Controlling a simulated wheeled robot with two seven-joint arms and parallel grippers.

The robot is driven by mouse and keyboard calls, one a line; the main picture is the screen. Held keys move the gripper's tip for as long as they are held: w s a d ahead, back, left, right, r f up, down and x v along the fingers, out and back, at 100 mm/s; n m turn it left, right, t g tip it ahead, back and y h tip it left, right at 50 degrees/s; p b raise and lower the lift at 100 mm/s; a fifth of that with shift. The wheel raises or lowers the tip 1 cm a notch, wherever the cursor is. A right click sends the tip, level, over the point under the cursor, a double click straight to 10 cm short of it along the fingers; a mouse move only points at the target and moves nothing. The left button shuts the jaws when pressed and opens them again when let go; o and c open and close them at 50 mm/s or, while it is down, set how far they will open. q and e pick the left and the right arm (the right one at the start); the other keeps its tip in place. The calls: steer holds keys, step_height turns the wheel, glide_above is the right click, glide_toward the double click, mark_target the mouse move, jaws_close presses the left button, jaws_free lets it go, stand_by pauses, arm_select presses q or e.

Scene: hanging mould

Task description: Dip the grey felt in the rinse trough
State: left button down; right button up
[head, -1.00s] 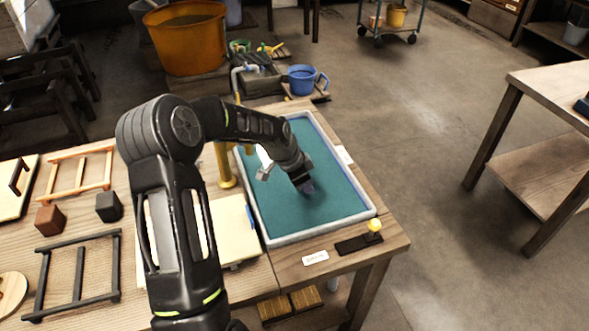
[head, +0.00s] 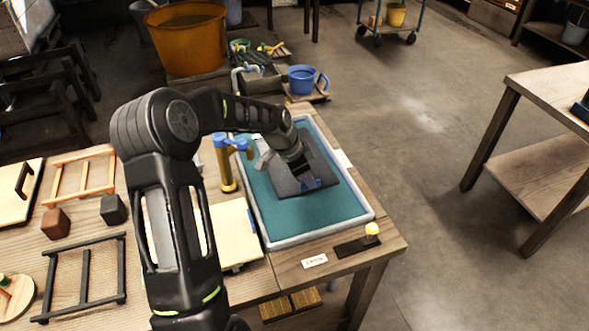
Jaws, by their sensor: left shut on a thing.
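The rinse trough (head: 345,215) is a grey-rimmed tray of teal water at the right end of the wooden table in the head view. The grey felt (head: 322,165) is a dark flat sheet over the middle of the trough. My left gripper (head: 309,184) is shut on the felt and hides part of it. I cannot tell whether the felt's underside touches the water. My right gripper is not in view.
A brass tap with a blue handle (head: 228,165) stands at the trough's left edge. A pale board (head: 233,232) lies left of the trough. A yellow-knobbed lever (head: 371,230) sits at the front right corner. Wooden frames and small blocks lie further left.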

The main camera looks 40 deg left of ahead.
arm_select(q)
steer(key=shift+r+p, duration=1.45)
steer(key=shift+r, duration=1.45)
step_height(320, 180, up, 4)
steer(key=shift+p, duration=1.05)
